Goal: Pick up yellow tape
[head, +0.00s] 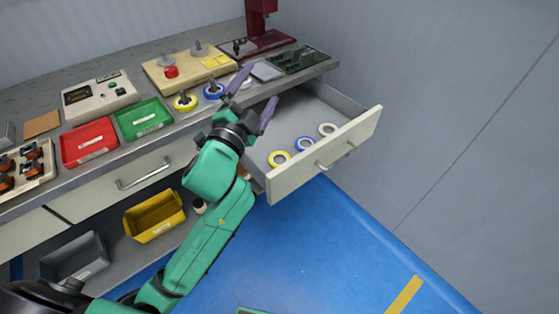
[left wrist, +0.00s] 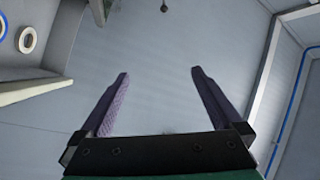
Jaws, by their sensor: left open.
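One yellow tape (head: 272,160) lies in the open drawer (head: 321,163), beside a blue tape (head: 298,146) and a white tape (head: 327,124). Another yellow tape (head: 177,104) lies on the bench top near a blue tape. My left gripper (head: 258,88) is open and empty at the bench's front edge, over the rear left of the drawer and apart from the drawer's tapes. In the left wrist view its two purple fingers (left wrist: 160,75) are spread with nothing between them. A white tape (left wrist: 20,40) shows at that view's left edge. My right gripper is out of view.
The bench carries a green bin (head: 142,133), a red bin (head: 90,154), a meter box (head: 75,97) and a winder board (head: 160,74). A yellow bin (head: 155,232) and a grey bin (head: 55,266) stand below. Blue floor (head: 320,260) in front of the drawer is clear.

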